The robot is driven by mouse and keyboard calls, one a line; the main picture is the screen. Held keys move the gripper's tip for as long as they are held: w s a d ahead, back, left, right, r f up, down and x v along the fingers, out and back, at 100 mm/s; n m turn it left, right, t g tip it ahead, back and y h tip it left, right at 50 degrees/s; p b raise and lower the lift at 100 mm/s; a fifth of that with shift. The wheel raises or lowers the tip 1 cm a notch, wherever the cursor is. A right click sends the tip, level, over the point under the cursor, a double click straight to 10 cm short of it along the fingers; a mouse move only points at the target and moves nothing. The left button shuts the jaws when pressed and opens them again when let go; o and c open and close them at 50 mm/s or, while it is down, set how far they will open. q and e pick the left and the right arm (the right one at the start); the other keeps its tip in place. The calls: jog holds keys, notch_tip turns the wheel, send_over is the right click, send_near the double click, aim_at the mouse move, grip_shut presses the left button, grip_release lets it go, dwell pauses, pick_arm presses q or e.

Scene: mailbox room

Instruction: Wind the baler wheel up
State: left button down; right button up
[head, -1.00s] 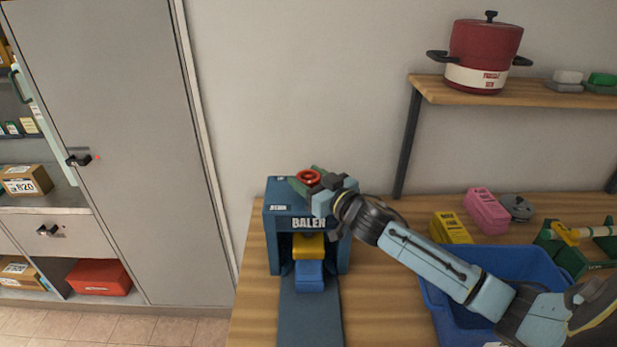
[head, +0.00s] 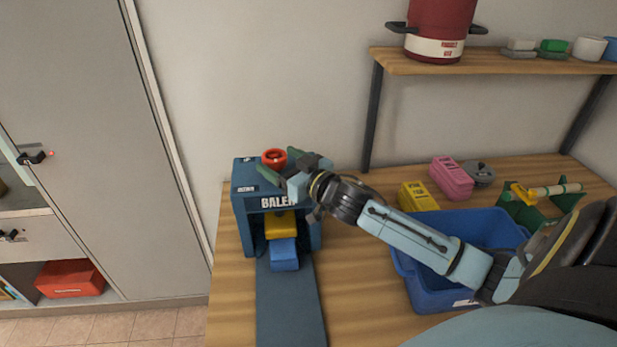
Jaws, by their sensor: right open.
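The blue baler (head: 242,208) stands on the wooden table at the left. Its red wheel (head: 274,158) is on top. A yellow block (head: 281,226) sits inside the baler's opening, with a blue block (head: 284,254) just in front of and below it. My right gripper (head: 279,165) is at the top of the baler, its green fingers spread open on either side of the wheel. I cannot tell whether the fingers touch the wheel. The gripper hides the top right of the baler. My left gripper is not in view.
A dark strip (head: 289,305) runs from the baler to the table's front. A blue bin (head: 410,275) stands to the right under my right arm. Yellow (head: 417,196) and pink (head: 451,177) blocks lie behind it. A shelf (head: 490,60) holds a red pot (head: 440,30).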

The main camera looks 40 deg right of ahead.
jog(key=s+d, duration=0.1)
jog(key=s, duration=1)
jog(key=shift+d+b, duration=0.15)
jog(key=shift+b, duration=0.25)
jog(key=shift+f, duration=0.1)
